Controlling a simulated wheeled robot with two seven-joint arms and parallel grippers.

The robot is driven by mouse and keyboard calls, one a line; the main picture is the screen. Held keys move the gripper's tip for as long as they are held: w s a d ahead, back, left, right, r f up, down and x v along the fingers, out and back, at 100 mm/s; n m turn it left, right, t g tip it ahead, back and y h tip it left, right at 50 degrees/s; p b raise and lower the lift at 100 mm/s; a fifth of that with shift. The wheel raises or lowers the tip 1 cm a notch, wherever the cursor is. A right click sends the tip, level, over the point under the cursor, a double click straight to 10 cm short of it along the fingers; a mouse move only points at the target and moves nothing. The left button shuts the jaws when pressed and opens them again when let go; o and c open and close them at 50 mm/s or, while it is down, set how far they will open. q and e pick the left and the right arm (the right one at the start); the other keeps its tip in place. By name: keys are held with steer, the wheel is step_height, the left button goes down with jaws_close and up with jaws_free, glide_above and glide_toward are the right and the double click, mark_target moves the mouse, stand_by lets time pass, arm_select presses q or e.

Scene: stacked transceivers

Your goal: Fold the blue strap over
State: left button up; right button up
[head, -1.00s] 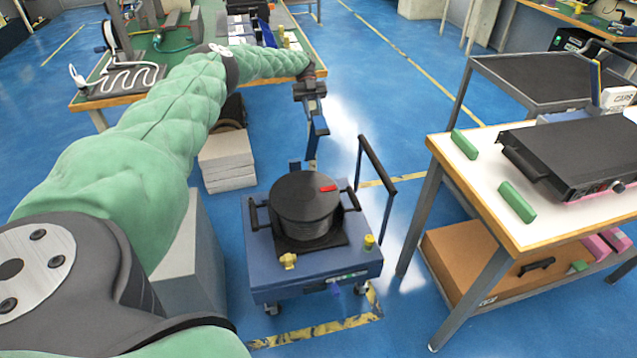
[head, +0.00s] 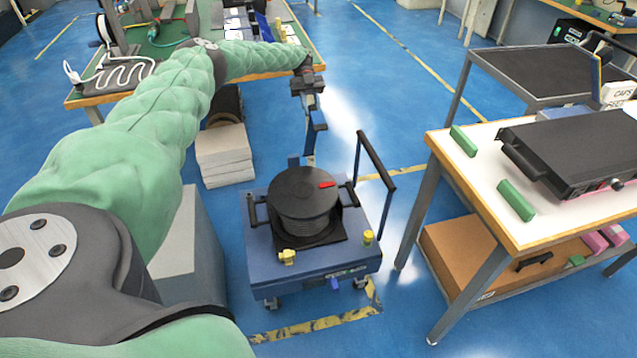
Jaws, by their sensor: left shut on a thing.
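My left arm comes in from the left, and my left gripper (head: 312,104) is above the far edge of the blue cart (head: 265,258). It is shut on the upper part of the blue strap (head: 310,142), a narrow dark blue strip. The strap hangs from the jaws down behind the round black stack (head: 304,190) on the cart, where its lower end is hidden. The stack has a dark lid with a red mark. My right gripper is out of view.
The cart has a dark upright handle (head: 375,160) at its right and yellow knobs (head: 287,257) in front. A white-topped table (head: 475,175) with a black device (head: 580,155) stands at the right. Pale blocks (head: 225,155) stand left of the cart. Blue floor lies between.

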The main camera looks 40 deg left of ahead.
arm_select(q)
steer(key=shift+a+b, duration=0.1)
steer(key=shift+b, duration=0.5)
steer(key=o, duration=0.8)
steer(key=shift+r, duration=0.15)
steer(key=o, duration=0.9)
steer(key=shift+c, duration=0.2)
